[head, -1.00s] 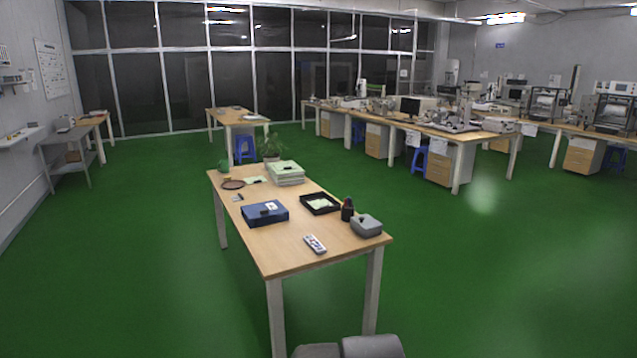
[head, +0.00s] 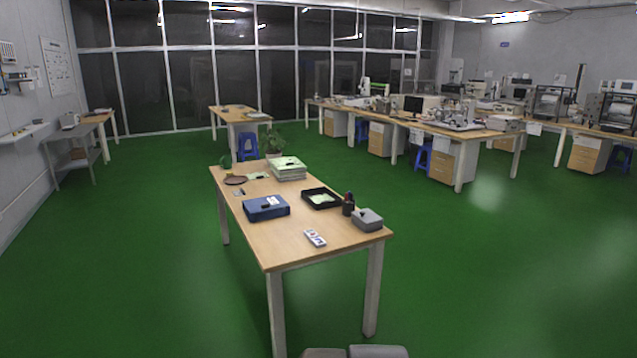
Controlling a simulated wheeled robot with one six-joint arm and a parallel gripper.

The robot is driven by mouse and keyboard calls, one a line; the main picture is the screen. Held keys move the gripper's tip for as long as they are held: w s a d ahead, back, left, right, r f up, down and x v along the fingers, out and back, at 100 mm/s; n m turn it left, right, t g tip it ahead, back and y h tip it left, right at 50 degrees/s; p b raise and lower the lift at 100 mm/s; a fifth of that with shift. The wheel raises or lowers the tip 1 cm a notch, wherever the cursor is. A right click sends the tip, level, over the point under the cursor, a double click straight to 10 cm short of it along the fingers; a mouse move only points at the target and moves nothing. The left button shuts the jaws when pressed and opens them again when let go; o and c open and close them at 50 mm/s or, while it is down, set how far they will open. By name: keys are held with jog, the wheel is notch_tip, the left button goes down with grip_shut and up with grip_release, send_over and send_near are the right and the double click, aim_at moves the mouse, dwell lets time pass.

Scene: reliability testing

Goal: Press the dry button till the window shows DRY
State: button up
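A small white remote control (head: 315,238) lies on the near end of the wooden table (head: 270,236), straight in front of me. It has a few small coloured marks on its face, but its buttons and window are too small to read. I cannot make out which button is the dry button, or any DRY text. My gripper is not in view. Only a grey rounded part of my own arm shows at the bottom edge, in front of the table and apart from the remote.
On the same table are a grey box (head: 367,219), a pen cup (head: 348,206), a black tray (head: 321,199), a blue box (head: 266,208) and a paper stack (head: 288,169). Green floor (head: 470,285) is clear around the table. Workbenches (head: 470,131) stand at back right.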

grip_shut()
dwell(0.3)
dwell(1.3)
